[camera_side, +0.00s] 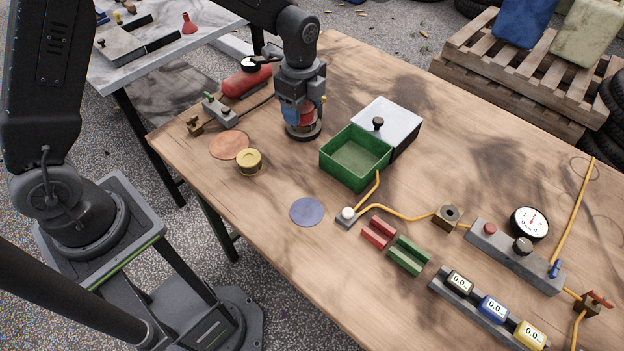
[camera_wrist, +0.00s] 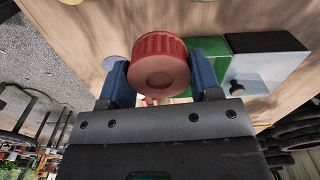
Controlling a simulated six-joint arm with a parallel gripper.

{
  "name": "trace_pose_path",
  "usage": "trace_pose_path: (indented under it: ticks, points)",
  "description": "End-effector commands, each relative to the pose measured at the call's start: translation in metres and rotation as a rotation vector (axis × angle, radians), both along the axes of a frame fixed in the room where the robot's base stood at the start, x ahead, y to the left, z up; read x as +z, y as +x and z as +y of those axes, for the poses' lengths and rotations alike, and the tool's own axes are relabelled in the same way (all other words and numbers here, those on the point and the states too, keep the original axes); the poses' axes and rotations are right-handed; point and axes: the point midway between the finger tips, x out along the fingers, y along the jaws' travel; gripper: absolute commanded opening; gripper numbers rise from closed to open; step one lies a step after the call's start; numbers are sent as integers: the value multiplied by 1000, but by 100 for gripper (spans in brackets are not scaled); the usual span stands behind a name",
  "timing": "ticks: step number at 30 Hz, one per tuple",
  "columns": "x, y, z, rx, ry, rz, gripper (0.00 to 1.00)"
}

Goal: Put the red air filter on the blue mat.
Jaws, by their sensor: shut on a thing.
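My gripper (camera_side: 304,113) is shut on the red air filter (camera_side: 306,118), above the wooden table behind and left of the green tray. In the wrist view the ribbed round red filter (camera_wrist: 159,62) sits between the two blue fingers of my gripper (camera_wrist: 159,80). A dark round base shows just under the filter in the side view; I cannot tell whether they touch. The blue mat (camera_side: 306,211) is a flat, bare disc nearer the table's front edge, apart from my gripper.
The open green tray (camera_side: 357,158) and a white-topped box with a black knob (camera_side: 388,118) stand to the right. A yellow filter (camera_side: 249,161) and a copper disc (camera_side: 228,146) lie to the left. Red and green blocks (camera_side: 408,254) lie right of the mat.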

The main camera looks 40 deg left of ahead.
Motion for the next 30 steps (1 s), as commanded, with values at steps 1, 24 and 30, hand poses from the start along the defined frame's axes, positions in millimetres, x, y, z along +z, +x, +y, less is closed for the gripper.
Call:
trace_pose_path:
  ticks: [1, 24, 30]
  points:
    - [1, -16, -1, -38, 0, 1, 31]
    - [-41, -110, -64, -293, 1, 3, 31]
    - [-64, -111, -102, -288, 1, 1, 31]
